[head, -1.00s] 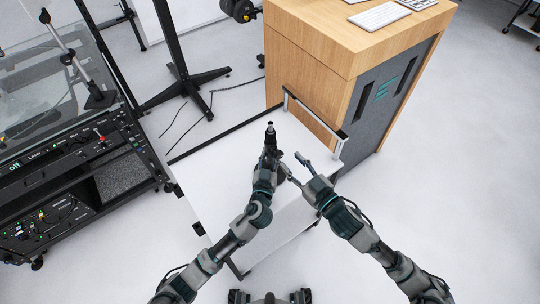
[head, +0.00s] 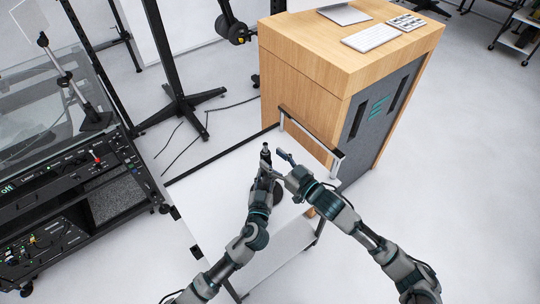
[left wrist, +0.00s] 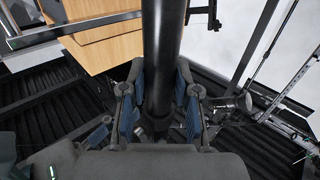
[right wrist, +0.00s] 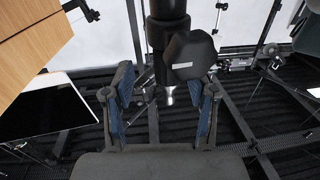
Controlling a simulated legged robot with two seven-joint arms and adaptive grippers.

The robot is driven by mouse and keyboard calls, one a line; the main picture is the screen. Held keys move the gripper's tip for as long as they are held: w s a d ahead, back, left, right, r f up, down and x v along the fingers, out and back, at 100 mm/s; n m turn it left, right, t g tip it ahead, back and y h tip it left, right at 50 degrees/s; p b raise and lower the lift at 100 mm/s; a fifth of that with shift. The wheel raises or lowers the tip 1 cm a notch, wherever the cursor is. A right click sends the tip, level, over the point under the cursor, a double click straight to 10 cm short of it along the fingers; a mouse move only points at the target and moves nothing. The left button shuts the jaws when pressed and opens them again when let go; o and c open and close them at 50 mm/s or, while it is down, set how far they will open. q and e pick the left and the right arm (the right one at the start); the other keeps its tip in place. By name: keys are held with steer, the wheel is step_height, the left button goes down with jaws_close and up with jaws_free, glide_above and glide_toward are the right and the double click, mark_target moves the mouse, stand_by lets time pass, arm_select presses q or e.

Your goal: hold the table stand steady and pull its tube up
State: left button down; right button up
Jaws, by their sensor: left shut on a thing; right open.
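The table stand (head: 265,150) shows in the head view as a dark upright post on the white table; its lower part is mostly hidden by my arms. In the left wrist view its black tube (left wrist: 162,45) runs between the fingers of my left gripper (left wrist: 160,103), which is shut on it. In the right wrist view the stand's upper post (right wrist: 167,10) carries a dark faceted knob (right wrist: 192,57) with a small silver part below. My right gripper (right wrist: 164,102) is open, its fingers apart on either side of the post. In the head view it (head: 281,166) is close beside the stand.
The white table (head: 215,185) has a raised bar (head: 310,140) at its far right edge. A wooden desk (head: 300,80) with a keyboard (head: 370,38) stands behind. A black equipment rack (head: 75,200) is at the left. A black floor stand (head: 182,103) stands behind the table.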

arm_select(q)
steer(key=shift+a+f, duration=0.1)
steer(key=shift+a, duration=0.2)
arm_select(e)
steer(key=shift+x, duration=1.25)
steer(key=shift+s+a, duration=0.1)
steer(key=shift+s, duration=0.1)
arm_select(q)
steer(key=shift+d, duration=0.1)
arm_select(e)
steer(key=shift+c, duration=0.3)
